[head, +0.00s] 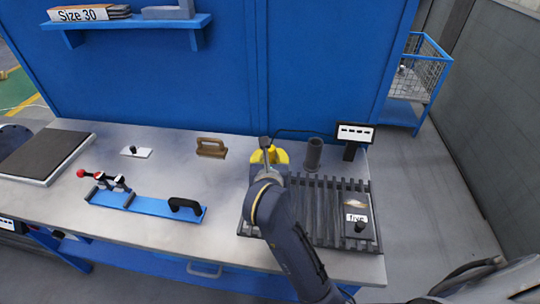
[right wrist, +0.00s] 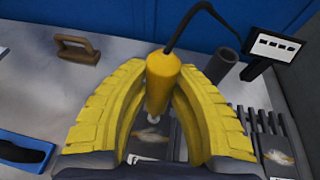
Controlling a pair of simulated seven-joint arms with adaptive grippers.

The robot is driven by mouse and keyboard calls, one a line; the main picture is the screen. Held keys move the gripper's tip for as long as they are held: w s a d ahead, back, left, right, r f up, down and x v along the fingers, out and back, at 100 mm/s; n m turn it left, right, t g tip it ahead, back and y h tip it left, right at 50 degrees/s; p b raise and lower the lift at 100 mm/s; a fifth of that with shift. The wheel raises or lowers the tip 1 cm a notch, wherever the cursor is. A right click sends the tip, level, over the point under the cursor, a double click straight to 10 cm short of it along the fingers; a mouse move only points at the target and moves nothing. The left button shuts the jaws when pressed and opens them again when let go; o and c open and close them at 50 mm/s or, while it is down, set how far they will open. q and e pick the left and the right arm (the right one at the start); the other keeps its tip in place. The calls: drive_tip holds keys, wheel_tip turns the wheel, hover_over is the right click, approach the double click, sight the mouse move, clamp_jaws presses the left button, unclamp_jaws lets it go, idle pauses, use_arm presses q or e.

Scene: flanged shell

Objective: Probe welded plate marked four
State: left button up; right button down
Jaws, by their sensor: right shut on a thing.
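My right gripper (head: 268,156) is over the back left of a dark slatted rack (head: 325,200). In the right wrist view its yellow fingers (right wrist: 155,95) are shut around a yellow probe (right wrist: 163,72), tip pointing down. Below the tip lies a dark plate (right wrist: 150,135) with a pale weld patch; its label is hidden. I cannot tell whether the tip touches it. A plate labelled "five" (head: 357,217), with a black knob, lies at the rack's right end. No label "four" is readable. My left gripper is not in view.
A black cable runs from the probe to a display (head: 356,133) showing dashes. A dark tube (head: 313,153) stands behind the rack. A brown-handled brush (head: 211,147), a blue clamp bar (head: 145,202) and a black-topped slab (head: 40,155) occupy the grey bench (head: 225,225).

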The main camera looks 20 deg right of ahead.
drive_tip(key=shift+f, duration=0.4)
drive_tip(key=shift+r, duration=0.15)
idle(0.9)
drive_tip(key=shift+r, duration=3.35)
